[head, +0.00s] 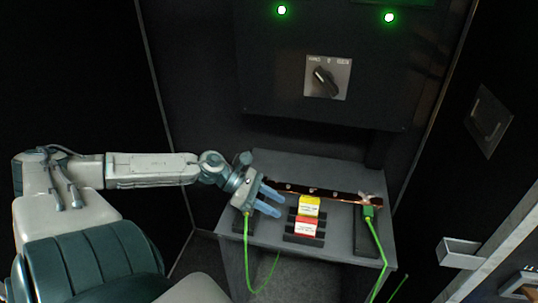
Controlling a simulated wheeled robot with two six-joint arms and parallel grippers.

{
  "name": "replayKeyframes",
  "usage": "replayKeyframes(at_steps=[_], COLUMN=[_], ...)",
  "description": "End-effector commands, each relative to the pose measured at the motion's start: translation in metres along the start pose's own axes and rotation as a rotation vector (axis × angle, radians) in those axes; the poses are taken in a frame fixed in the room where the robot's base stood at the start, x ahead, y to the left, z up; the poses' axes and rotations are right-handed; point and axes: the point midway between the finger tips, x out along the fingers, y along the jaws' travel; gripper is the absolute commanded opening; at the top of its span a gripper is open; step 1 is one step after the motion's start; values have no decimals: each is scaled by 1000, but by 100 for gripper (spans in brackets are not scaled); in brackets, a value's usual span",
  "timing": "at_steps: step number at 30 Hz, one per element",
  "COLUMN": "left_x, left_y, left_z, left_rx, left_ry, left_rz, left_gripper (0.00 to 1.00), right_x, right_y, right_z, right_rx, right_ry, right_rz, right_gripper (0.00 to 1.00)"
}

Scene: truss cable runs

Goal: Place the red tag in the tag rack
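The red tag (306,228), with a white label area, lies on a dark slotted holder (303,240) near the front middle of the grey bench; this holder looks like the tag rack. A yellow tag (309,206) lies just behind the red one. My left gripper (271,200) reaches in from the left, its two bluish fingers apart with nothing seen between them. It is left of both tags and clear of them. My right gripper is not in view.
A copper bar (312,191) runs along the bench behind the tags. A green clamp with a cable (368,210) is at its right end. Another green cable (246,240) hangs below my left gripper. A panel with a rotary switch (327,79) rises behind the grey bench (340,238).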

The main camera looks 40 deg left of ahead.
Motion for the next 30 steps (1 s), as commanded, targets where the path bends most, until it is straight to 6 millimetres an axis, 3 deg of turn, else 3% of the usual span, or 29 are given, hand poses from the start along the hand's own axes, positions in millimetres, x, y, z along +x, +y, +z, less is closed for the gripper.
replayKeyframes(at_steps=[1,6,25,30], left_x=[-6,-11,-11,1], left_y=[0,0,0,0], left_z=[3,1,0,6], left_rx=[-2,0,-1,-135], left_ry=[3,2,-1,-89], left_rz=[-1,1,3,87], left_gripper=[38,38,38,38], right_x=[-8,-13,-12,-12], right_y=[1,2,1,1], right_z=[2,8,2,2], right_rx=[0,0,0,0], right_ry=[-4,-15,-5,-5], right_rz=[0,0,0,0], right_gripper=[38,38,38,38])
